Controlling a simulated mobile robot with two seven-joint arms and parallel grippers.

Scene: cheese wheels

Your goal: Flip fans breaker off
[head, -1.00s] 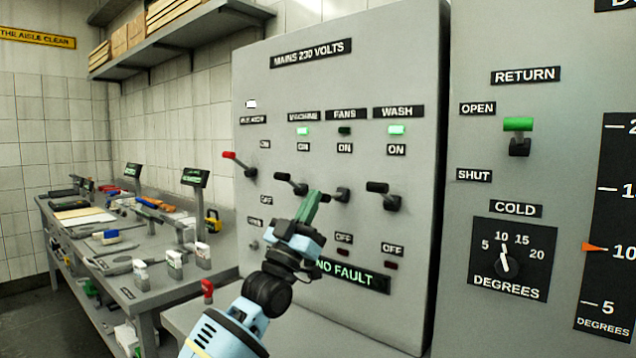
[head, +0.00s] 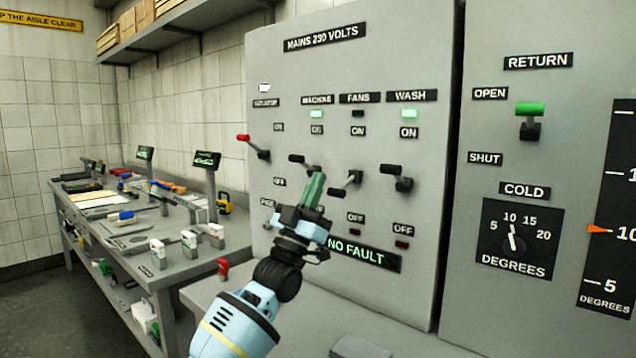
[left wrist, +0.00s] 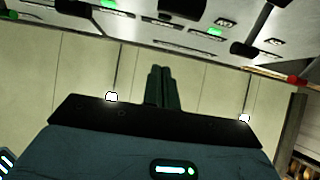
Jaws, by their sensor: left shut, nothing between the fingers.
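The FANS breaker lever (head: 350,180) is on the grey mains panel (head: 430,250). Its handle points down and to the left, lower than the MACHINE and WASH handles. The FANS lamp (head: 358,114) is dark. My left gripper (head: 316,178) is in front of the panel, its green fingers shut and empty, just left of the FANS handle and below the MACHINE lever (head: 305,163). I cannot tell whether it touches either lever. In the left wrist view the closed fingers (left wrist: 160,86) point toward the panel's underside region. My right gripper is not in view.
The WASH lever (head: 397,176) stands right of the FANS lever, and a red-handled lever (head: 253,147) is at the far left. The MACHINE lamp (head: 316,114) and WASH lamp (head: 408,114) glow green. A display (head: 357,253) reads NO FAULT. A cluttered bench (head: 170,270) is left.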

